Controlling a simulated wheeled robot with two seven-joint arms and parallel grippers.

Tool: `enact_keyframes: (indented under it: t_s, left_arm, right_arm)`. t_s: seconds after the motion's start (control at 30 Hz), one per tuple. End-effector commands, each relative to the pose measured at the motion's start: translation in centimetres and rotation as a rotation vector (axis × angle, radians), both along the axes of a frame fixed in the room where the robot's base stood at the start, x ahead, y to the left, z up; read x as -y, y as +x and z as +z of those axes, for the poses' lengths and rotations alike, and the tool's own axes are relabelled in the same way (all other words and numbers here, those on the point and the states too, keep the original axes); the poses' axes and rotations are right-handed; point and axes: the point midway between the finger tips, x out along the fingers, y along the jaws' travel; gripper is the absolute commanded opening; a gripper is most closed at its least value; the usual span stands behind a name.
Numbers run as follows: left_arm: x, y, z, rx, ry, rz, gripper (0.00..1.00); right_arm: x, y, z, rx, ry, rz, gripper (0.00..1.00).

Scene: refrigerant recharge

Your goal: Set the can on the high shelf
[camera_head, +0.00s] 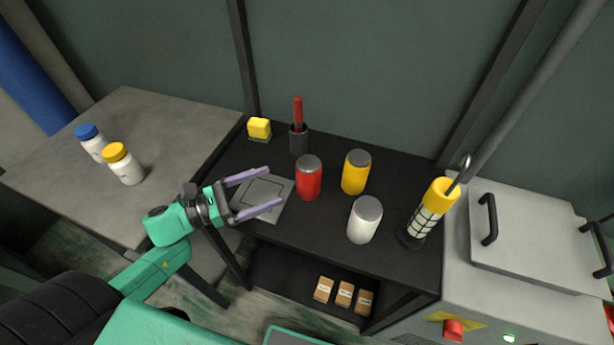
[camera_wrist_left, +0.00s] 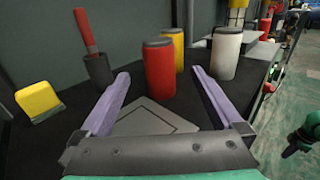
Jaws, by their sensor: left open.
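Three cans stand upright on the black shelf unit's top: a red can (camera_head: 309,178), a yellow can (camera_head: 356,172) and a white can (camera_head: 364,219). My left gripper (camera_head: 268,191) is open and empty, above the grey square plate (camera_head: 272,189), with its fingers pointing toward the red can. In the left wrist view the red can (camera_wrist_left: 159,69) stands ahead between the two fingers (camera_wrist_left: 161,82), apart from them. The yellow can (camera_wrist_left: 178,50) is partly hidden behind it, and the white can (camera_wrist_left: 225,54) is to the right.
A yellow block (camera_head: 259,129) and a dark cup with a red-handled tool (camera_head: 298,138) stand at the back. A yellow caged lamp (camera_head: 428,210) stands at the right end. Small boxes (camera_head: 344,294) lie on the lower shelf. Two bottles (camera_head: 122,164) stand on the grey table (camera_head: 150,110).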

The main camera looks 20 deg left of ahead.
Motion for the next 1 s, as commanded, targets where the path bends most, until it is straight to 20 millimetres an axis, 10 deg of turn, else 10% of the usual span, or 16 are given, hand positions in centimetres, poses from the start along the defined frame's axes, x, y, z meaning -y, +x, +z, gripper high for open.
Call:
enact_keyframes:
  t_s: [0.77,1.0]
  left_arm:
    - [6.8,6.6,-0.1,-0.001,0.000,-0.002,1.00]
    - [6.8,6.5,-0.1,-0.001,0.000,-0.003,0.16]
  right_arm:
    - [-0.2,-0.1,2.4,-0.002,0.003,0.000,0.00]
    - [-0.1,-0.1,2.4,-0.001,0.001,0.000,0.00]
